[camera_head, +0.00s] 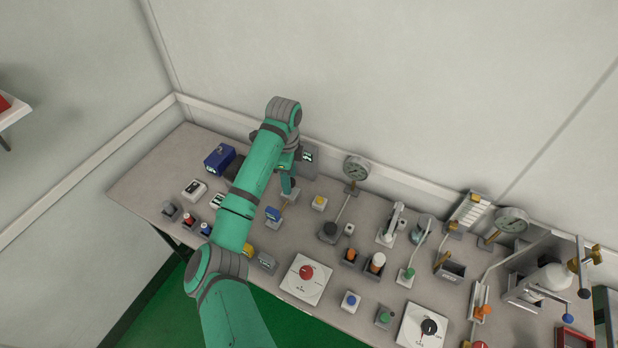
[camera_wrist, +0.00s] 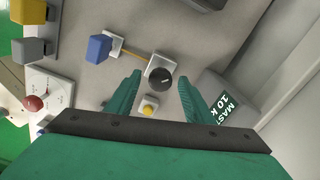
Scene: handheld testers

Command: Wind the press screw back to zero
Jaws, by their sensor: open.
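A round black knob (camera_wrist: 161,78) with a pale pointer line sits on a light grey block, centred in the wrist view. I cannot tell for certain that it is the press screw, and no zero mark is readable. My gripper (camera_wrist: 160,82) is open, with one green finger on each side of the knob; contact cannot be told. In the head view my gripper (camera_head: 288,184) points down over the back-left part of the bench and mostly hides the knob.
Close to the knob are a yellow button (camera_wrist: 149,107), a blue block (camera_wrist: 98,48) on a brass rod and a dark labelled box (camera_wrist: 222,97). A red-knob plate (camera_head: 306,278), a pressure gauge (camera_head: 356,169) and several other testers crowd the bench (camera_head: 140,189).

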